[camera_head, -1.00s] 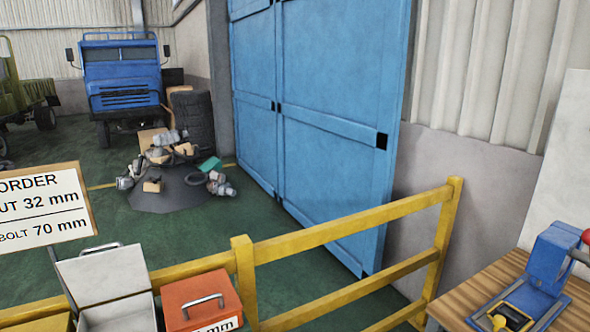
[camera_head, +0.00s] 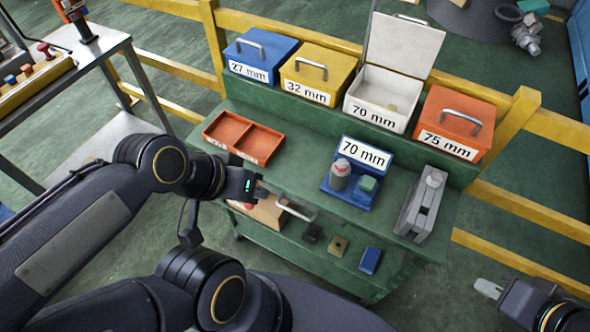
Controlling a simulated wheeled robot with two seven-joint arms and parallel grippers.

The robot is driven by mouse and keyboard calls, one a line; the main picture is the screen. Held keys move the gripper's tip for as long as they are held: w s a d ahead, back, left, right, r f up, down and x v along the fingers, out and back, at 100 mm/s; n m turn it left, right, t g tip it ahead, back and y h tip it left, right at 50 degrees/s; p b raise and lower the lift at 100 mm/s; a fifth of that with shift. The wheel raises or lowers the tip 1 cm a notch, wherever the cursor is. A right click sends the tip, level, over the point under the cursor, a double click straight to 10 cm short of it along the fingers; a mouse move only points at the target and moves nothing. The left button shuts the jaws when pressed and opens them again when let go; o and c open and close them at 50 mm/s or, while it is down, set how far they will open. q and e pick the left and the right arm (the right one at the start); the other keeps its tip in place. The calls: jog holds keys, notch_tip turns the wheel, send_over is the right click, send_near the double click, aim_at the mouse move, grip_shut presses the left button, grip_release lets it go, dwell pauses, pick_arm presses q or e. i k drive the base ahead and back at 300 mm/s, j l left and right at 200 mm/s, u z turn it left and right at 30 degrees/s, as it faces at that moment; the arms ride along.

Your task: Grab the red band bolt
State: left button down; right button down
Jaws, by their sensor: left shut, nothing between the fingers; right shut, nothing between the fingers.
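I cannot clearly make out a bolt with a red band. A grey upright cylinder with a reddish ring near its top (camera_head: 339,178) stands in the blue holder marked 70 mm (camera_head: 351,201), beside a small green block (camera_head: 368,184). My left gripper (camera_head: 300,212) is shut and empty, over the front edge of the green bench, left of and nearer than the blue holder. My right gripper (camera_head: 486,288) is shut and empty, off to the right of the bench. A small reddish thing by a tan box (camera_head: 266,215) is partly hidden under my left gripper.
The green bench (camera_head: 300,180) carries an orange two-part tray (camera_head: 243,138) and a grey metal block (camera_head: 421,204). Behind stand the blue (camera_head: 259,55), yellow (camera_head: 317,72) and orange (camera_head: 455,120) shut boxes and a white open one (camera_head: 377,97). A yellow rail (camera_head: 545,127) runs behind.

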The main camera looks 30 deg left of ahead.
aim_at(341, 166)
jog(key=u, duration=0.4)
jog(key=i+j, duration=0.1)
jog(key=j, duration=0.35)
jog(key=i+j, duration=0.1)
jog(key=j, duration=0.35)
jog(key=i+j, duration=0.1)
jog(key=j, duration=0.35)
jog(key=z, duration=0.05)
